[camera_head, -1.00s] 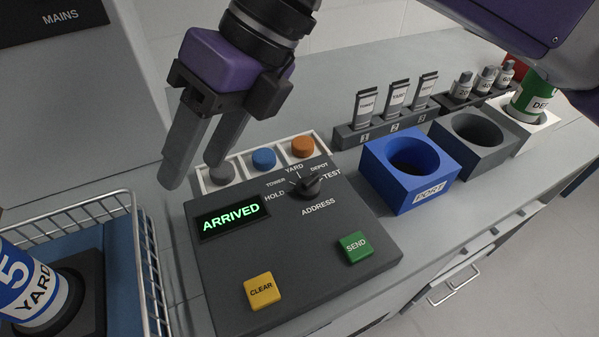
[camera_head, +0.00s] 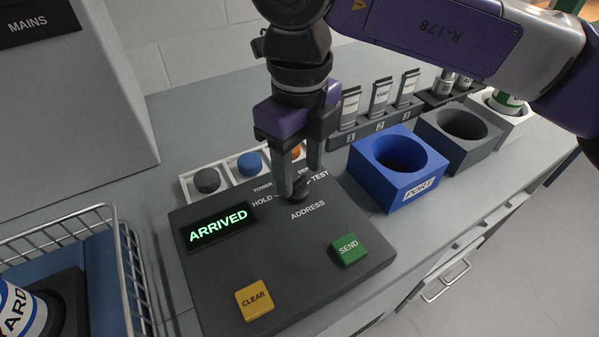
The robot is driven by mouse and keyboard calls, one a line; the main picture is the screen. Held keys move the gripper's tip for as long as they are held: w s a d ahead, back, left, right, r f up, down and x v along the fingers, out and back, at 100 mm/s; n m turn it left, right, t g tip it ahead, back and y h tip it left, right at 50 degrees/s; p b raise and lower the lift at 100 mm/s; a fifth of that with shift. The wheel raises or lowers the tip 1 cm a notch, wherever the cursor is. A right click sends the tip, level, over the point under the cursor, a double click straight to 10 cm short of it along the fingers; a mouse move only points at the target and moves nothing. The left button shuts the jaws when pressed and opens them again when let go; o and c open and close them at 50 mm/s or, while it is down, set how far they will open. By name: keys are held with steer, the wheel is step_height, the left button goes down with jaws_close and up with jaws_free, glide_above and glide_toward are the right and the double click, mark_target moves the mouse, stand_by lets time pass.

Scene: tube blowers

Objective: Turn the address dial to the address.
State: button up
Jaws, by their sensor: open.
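The address dial (camera_head: 299,191) is a black knob on the dark grey control panel (camera_head: 290,265). Its position labels, HOLD, TOWER, YARD, DEPOT and TEST, are partly hidden behind my gripper, and its pointer is hard to make out. My gripper (camera_head: 298,186) is open and points down, with its fingertips at the dial, one on each side as it appears. I cannot tell whether they touch it. The display (camera_head: 217,227) reads ARRIVED in green.
The panel also bears a yellow CLEAR button (camera_head: 254,299) and a green SEND button (camera_head: 348,248). Behind it, a white tray (camera_head: 188,187) holds grey, blue and orange round pieces. A blue PORT block (camera_head: 372,187) stands right. A wire basket (camera_head: 128,275) stands left.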

steer(key=shift+f, duration=0.7)
jaws_close()
